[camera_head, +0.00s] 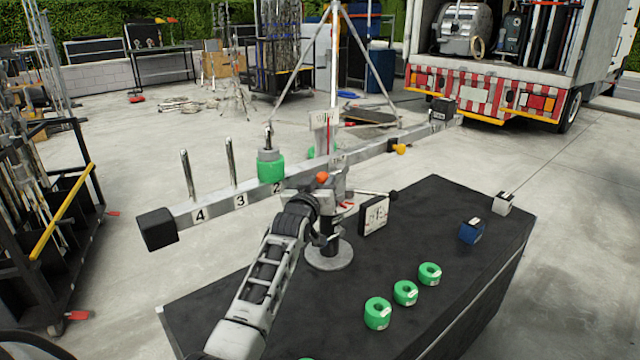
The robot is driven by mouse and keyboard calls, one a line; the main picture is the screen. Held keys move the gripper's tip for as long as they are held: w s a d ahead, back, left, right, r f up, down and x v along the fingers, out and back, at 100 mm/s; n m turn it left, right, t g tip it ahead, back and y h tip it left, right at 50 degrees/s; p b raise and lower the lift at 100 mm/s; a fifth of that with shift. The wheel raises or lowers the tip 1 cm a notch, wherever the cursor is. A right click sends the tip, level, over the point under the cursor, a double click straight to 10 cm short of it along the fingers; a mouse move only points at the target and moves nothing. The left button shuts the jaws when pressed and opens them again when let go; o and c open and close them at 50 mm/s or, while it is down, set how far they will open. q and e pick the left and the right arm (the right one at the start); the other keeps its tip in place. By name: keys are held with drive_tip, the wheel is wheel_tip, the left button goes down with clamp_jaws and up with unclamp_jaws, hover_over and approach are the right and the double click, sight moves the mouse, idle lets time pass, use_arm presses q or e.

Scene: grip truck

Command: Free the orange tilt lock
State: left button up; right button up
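An orange round knob (322,178), which looks like the tilt lock, sits at the middle of the grey beam (350,158), by the head of the stand. My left arm reaches up from the bottom. My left gripper (326,232) is at the stand's head, just below the orange knob. Its fingers are small and partly hidden against the metal parts, so I cannot tell whether they are open or touch anything. My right gripper is not in view.
The beam carries a green weight (271,167) on a peg and a black end block (157,229). Several green rings, including one (378,313), a blue block (471,231) and a grey block (502,203) stand on the black table (450,205). A truck (490,95) stands behind.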

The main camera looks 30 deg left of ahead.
use_arm(q)
clamp_jaws()
drive_tip(key=f+n+t+y+b, duration=0.1)
drive_tip(key=b, duration=0.5)
drive_tip(key=w+f+n+t+y+b, duration=0.1)
drive_tip(key=f+n+t+b, duration=0.1)
drive_tip(key=b, duration=0.4)
drive_tip(key=f+n+t+y+b, duration=0.1)
drive_tip(key=f+n+t+b, duration=0.1)
drive_tip(key=b, duration=0.4)
drive_tip(key=shift+w+d+f+y, duration=0.15)
drive_tip(key=shift+w+d+y, duration=0.15)
drive_tip(key=shift+w, duration=0.05)
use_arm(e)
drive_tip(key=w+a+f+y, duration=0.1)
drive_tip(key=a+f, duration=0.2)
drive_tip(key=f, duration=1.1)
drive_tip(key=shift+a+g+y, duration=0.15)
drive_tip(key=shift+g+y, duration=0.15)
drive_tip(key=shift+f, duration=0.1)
use_arm(q)
unclamp_jaws()
